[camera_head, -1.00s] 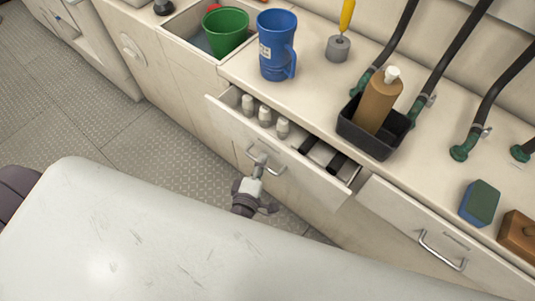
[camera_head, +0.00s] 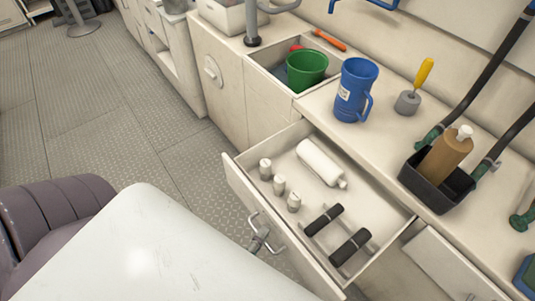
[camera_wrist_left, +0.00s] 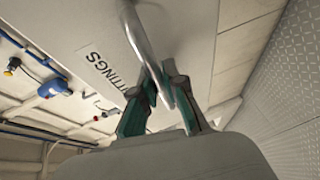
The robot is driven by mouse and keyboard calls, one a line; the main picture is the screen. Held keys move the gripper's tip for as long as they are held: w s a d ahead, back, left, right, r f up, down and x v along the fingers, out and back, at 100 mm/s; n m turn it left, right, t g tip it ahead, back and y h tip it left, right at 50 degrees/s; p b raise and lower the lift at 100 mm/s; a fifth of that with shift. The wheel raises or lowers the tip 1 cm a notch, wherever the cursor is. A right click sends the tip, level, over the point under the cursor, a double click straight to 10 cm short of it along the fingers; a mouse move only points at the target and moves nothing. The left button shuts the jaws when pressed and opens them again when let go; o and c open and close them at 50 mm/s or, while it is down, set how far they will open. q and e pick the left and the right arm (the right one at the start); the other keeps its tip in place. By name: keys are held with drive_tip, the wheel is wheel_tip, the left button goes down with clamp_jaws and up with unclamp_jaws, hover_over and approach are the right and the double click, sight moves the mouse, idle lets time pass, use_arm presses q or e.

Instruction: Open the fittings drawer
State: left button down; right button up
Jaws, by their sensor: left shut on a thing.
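The fittings drawer (camera_head: 375,213) is pulled well out of the white cabinet in the head view. White cylinders, a white bottle and two black-gripped tools lie in it. Its front carries a metal bar handle (camera_head: 278,247). My left gripper (camera_head: 259,238) is at this handle, mostly hidden behind my white body. In the left wrist view, the fingers of my left gripper (camera_wrist_left: 163,92) are shut around the handle (camera_wrist_left: 140,38), against a front whose label partly reads "TTINGS" (camera_wrist_left: 105,72). My right gripper is not in view.
The counter holds a blue jug (camera_head: 353,95), a grey item with a yellow handle (camera_head: 407,103) and a brown bottle (camera_head: 445,152) in a black tray (camera_head: 425,193). A green bucket (camera_head: 306,68) stands in a recess. Patterned floor (camera_head: 100,125) at left is clear.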

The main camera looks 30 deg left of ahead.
use_arm(q)
drive_tip(key=shift+s, duration=0.15)
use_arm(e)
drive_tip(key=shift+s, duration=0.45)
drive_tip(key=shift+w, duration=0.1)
use_arm(q)
drive_tip(key=c, duration=1.2)
unclamp_jaws()
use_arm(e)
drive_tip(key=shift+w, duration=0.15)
use_arm(q)
drive_tip(key=s+r, duration=0.2)
drive_tip(key=s, duration=0.9)
drive_tip(key=shift+s+d, duration=0.25)
drive_tip(key=shift+s, duration=0.15)
